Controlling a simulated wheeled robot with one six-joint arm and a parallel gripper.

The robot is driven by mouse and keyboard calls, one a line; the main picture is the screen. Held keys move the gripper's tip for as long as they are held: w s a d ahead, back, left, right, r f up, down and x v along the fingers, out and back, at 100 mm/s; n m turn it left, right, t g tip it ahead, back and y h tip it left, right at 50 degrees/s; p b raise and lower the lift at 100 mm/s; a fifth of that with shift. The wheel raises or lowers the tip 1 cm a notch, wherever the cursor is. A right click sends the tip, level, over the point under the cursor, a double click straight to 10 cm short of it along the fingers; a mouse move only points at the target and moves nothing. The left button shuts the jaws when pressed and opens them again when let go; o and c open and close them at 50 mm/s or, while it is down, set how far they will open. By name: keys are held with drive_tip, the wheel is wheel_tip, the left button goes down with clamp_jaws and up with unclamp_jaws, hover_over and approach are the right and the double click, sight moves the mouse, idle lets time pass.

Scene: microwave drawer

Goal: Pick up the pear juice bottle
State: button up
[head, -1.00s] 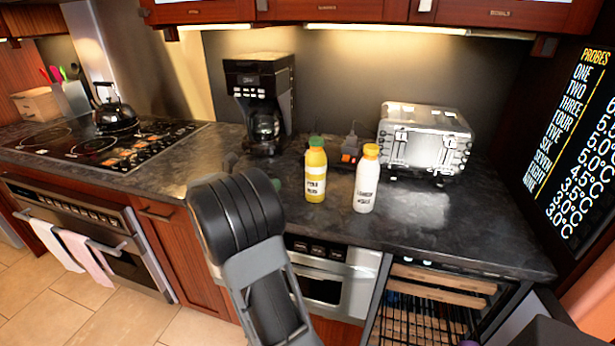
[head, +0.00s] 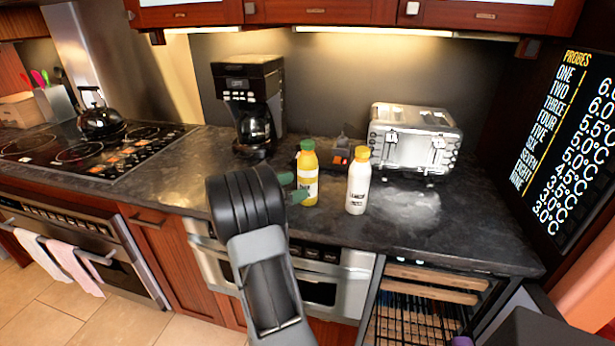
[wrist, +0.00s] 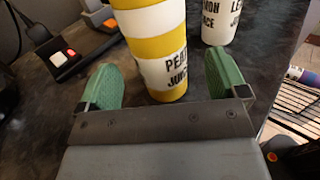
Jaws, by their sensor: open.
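The pear juice bottle (head: 308,182) is yellow and white with a green cap and stands upright on the dark counter. In the wrist view the pear juice bottle (wrist: 158,45) shows its label, and its top is cut off. My gripper (head: 291,187) is at the bottle's left side in the head view, partly hidden behind my dark arm. In the wrist view my gripper (wrist: 163,78) is open, with one green finger on each side of the bottle. Gaps show between the fingers and the bottle.
A toaster (head: 412,139) and a coffee maker (head: 250,105) stand behind.

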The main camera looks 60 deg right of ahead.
sight(308, 182)
drive_tip(key=p+x, duration=0.1)
drive_tip(key=x, duration=0.4)
drive_tip(key=shift+w, duration=0.1)
drive_tip(key=c, duration=1.3)
